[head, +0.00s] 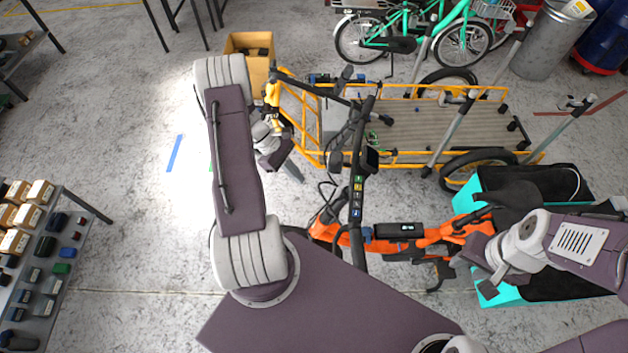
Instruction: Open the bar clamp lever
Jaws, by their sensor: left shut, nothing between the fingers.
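The cargo bike's dark handlebar (358,180) stands upright in the picture near the middle, with a small display and a row of buttons on it. The bar clamp lever is too small to make out among the dark parts there. My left gripper (295,174) is to the left of the handlebar, beside the yellow front frame, apart from the bar. Its fingers are shut and empty. My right gripper (487,288) is at the right, over the turquoise box and the rear of the orange frame. Its fingers are too unclear to tell open from shut.
The bike has a yellow-railed cargo deck (440,122) and an orange frame (345,238). A turquoise box (500,293) is at the right. A shelf with small boxes (35,255) stands at the left.

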